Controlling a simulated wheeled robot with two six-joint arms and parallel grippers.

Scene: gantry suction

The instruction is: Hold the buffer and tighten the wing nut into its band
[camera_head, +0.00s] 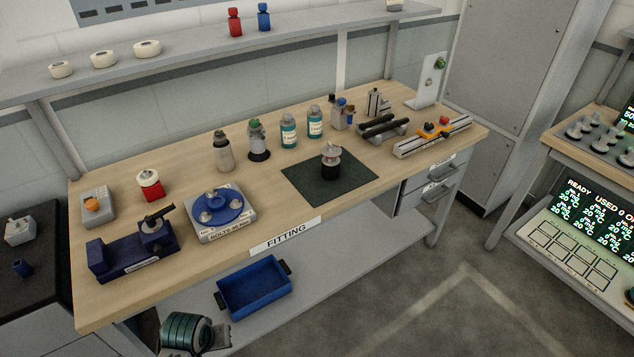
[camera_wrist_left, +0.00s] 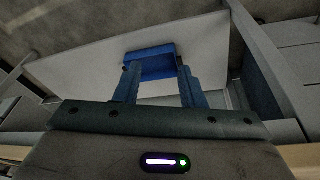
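A small dark cylinder with a pale metal top (camera_head: 331,162) stands upright on a dark green mat (camera_head: 305,192) in the head view. It looks like the buffer. A wing-like piece seems to sit on top, but it is too small to tell whether that is the wing nut or how it is seated. My left gripper (camera_wrist_left: 158,72) is open and empty in the left wrist view, with its two blue fingers apart. It is well away from the buffer, low in front of the bench. My right gripper is in neither view.
A blue bin (camera_head: 254,287) sits on the lower shelf. On the bench (camera_head: 290,270) stand a blue vise (camera_head: 130,255), a blue round fixture (camera_head: 219,206), several bottles and a rail fixture (camera_head: 432,136) at the right. The bench front by the FITTING label (camera_head: 286,235) is clear.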

